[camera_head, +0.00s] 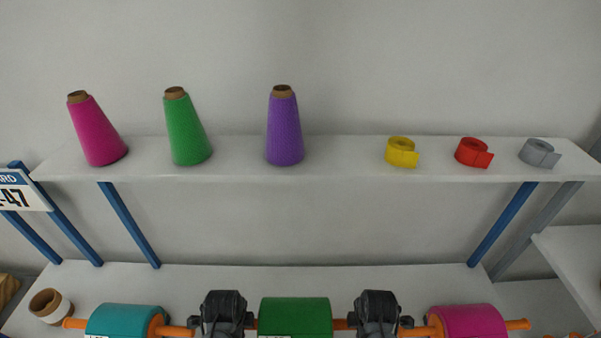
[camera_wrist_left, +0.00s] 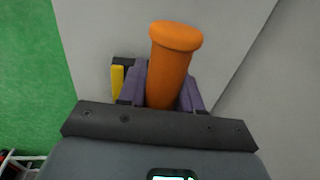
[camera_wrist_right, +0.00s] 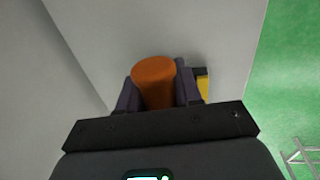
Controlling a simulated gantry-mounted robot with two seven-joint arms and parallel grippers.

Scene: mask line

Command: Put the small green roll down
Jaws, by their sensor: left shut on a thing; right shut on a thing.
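The green roll (camera_head: 295,316) is at the bottom middle of the head view, level, with a short orange end on each side. Its lower part is cut off by the frame. My left gripper (camera_head: 226,318) is shut on its left orange end, which shows between the fingers in the left wrist view (camera_wrist_left: 172,70). My right gripper (camera_head: 378,318) is shut on its right orange end, also seen in the right wrist view (camera_wrist_right: 155,82). I cannot tell whether the roll touches anything below.
A teal roll (camera_head: 125,320) lies to the left and a magenta roll (camera_head: 467,321) to the right, both near my grippers. A white-brown tape ring (camera_head: 50,306) is at far left. The upper shelf (camera_head: 340,160) holds several yarn cones and tape rolls. The shelf behind the rolls is clear.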

